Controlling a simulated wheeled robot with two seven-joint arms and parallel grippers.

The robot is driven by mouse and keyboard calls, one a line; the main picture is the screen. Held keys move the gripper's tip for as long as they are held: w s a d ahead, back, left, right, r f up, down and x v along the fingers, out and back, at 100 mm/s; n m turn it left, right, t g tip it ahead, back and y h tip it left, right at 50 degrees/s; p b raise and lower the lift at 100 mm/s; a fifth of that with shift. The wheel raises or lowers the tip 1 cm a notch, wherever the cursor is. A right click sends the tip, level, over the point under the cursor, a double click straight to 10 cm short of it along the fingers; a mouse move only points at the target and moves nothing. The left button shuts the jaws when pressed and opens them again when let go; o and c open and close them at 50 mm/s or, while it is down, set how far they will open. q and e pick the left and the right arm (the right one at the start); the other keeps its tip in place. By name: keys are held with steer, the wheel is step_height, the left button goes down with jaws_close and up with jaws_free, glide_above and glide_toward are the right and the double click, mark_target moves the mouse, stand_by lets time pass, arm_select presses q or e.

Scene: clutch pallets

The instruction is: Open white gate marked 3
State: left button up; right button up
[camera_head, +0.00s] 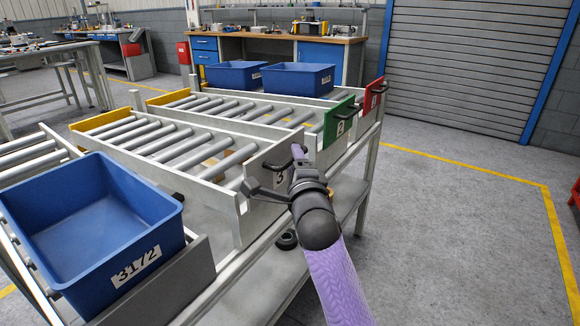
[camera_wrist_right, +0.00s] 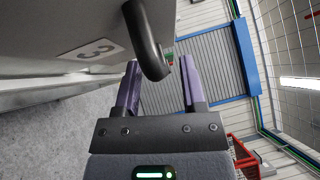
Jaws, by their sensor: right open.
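The white-grey gate marked 3 (camera_head: 264,168) stands upright at the front end of the middle roller lane. Its label and black handle (camera_head: 299,153) are partly covered by my right gripper (camera_head: 292,172). In the right wrist view, the gate (camera_wrist_right: 50,25) fills the upper left with its 3 label turned sideways. The curved black handle (camera_wrist_right: 150,45) reaches down to the gap between the two purple-sided fingers of my right gripper (camera_wrist_right: 160,80). The gripper is open, with the handle's end between its fingertips; contact cannot be told. My left gripper is out of view.
A blue crate marked 3172 (camera_head: 75,235) sits on the near-left lane. The green gate marked 2 (camera_head: 338,122) and red gate (camera_head: 374,96) stand farther along the rack. Two blue crates (camera_head: 298,80) sit at the back.

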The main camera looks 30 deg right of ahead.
steer(key=shift+w+d+r, duration=0.1)
steer(key=shift+w+d, duration=0.1)
steer(key=shift+w, duration=0.25)
jaws_close()
stand_by(0.7)
stand_by(0.4)
